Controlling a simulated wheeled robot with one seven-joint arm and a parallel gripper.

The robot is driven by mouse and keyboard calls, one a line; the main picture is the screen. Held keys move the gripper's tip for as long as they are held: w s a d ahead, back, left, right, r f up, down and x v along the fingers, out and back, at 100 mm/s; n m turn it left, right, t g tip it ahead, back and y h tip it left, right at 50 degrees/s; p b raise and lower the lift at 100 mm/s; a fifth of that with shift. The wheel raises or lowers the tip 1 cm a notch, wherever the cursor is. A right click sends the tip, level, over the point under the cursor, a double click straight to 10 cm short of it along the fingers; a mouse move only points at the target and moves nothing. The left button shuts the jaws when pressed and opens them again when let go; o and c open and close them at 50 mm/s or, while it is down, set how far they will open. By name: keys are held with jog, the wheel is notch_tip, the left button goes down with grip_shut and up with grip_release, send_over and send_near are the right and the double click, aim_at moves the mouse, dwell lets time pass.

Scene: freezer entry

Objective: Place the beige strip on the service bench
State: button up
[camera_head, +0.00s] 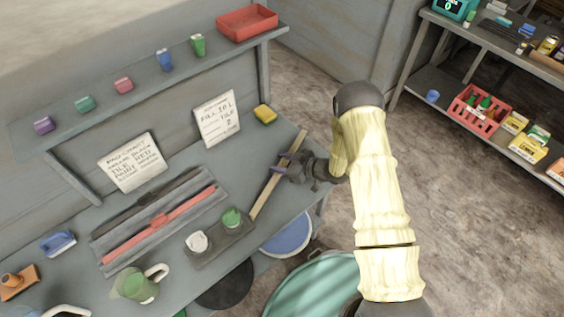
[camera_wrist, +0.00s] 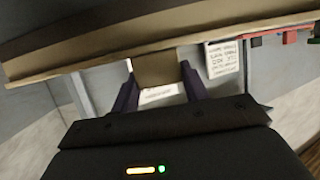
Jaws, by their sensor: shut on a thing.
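The beige strip (camera_head: 268,191) is a long thin piece that slants over the right end of the grey service bench (camera_head: 185,215). My gripper (camera_head: 283,166) is shut on the strip near its upper half. In the wrist view the strip (camera_wrist: 120,55) crosses the top of the picture, with my gripper's purple fingers (camera_wrist: 157,88) on either side of a brownish block at it. The strip's lower end is near the dark tray (camera_head: 222,242) with the cups. I cannot tell whether the strip touches the bench or hangs just above it.
A grey holder (camera_head: 120,232) with a black and a red strip lies on the bench. A white cup (camera_head: 197,242) and a green cup (camera_head: 232,218) stand in the dark tray. A yellow sponge (camera_head: 265,114) lies at the back. A shelf with a red tray (camera_head: 247,22) runs above.

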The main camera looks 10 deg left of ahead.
jog(key=o, duration=1.3)
jog(key=shift+a+f, duration=0.15)
jog(key=shift+r, duration=0.25)
jog(key=shift+s+d, duration=0.1)
jog(key=shift+d, duration=0.35)
jog(key=b+v, duration=0.3)
jog(key=v, duration=0.8)
jog(key=shift+d+r, duration=0.1)
jog(key=shift+r, duration=0.05)
